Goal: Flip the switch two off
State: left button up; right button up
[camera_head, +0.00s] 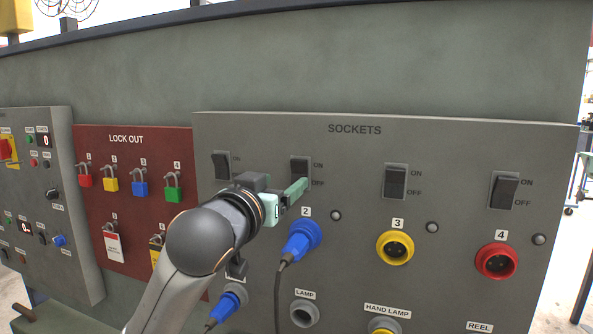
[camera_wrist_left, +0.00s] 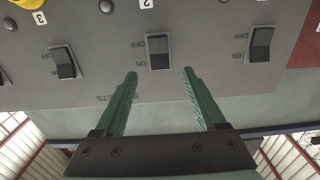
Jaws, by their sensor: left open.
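Switch two (camera_head: 300,168) is a dark rocker on the grey SOCKETS panel, above the blue socket marked 2, with ON above and OFF below. My left gripper (camera_head: 292,192) is open, with green fingers, in front of its lower part and hiding some of it. In the left wrist view, which is upside down, switch two (camera_wrist_left: 159,50) stands just beyond the gap between the open fingertips (camera_wrist_left: 159,73). The fingers appear apart from the switch. I cannot tell surely which way the rocker is tipped. My right gripper is not in view.
Switch one (camera_head: 221,165) is left of switch two; switch three (camera_head: 395,182) and switch four (camera_head: 504,190) are to the right. A blue plug (camera_head: 299,241) with a hanging cable sits below my gripper. A red LOCK OUT board (camera_head: 135,205) with padlocks is to the left.

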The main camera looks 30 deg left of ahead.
aim_at(299, 171)
pick_arm(q)
jog(key=x, duration=0.7)
jog(key=shift+d+p, duration=0.1)
jog(key=shift+p, duration=0.3)
jog(key=shift+c, duration=0.3)
grip_shut()
